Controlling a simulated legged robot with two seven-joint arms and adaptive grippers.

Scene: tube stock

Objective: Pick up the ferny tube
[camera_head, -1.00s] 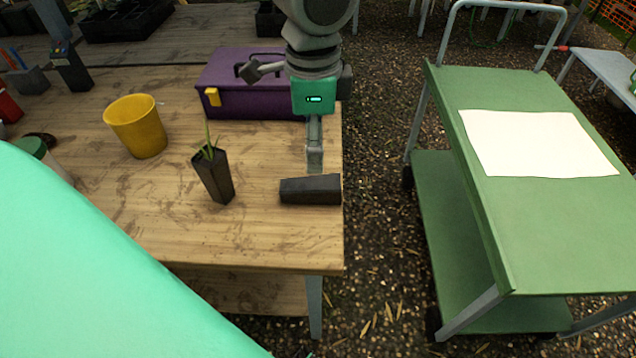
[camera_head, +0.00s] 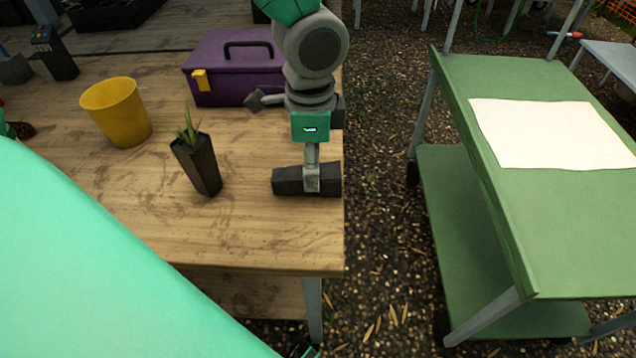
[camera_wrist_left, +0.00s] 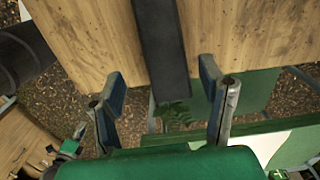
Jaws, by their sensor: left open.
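The ferny tube (camera_head: 287,182) is a dark square pot lying on its side at the table's right edge. In the left wrist view the tube (camera_wrist_left: 162,50) runs down from the top, with green fern leaves (camera_wrist_left: 175,114) at its lower end. The leaves are not clear in the head view. My left gripper (camera_head: 312,180) points down at the tube, one finger in front of it. In the left wrist view my open left gripper (camera_wrist_left: 163,88) has a finger on each side of the tube, with gaps.
An upright dark tube with spiky leaves (camera_head: 198,165) stands left of the gripper on the wooden table (camera_head: 240,240). A yellow pot (camera_head: 118,115) and a purple toolbox (camera_head: 225,75) stand behind. A green trolley (camera_head: 500,215) with a white sheet (camera_head: 550,135) is across a gap.

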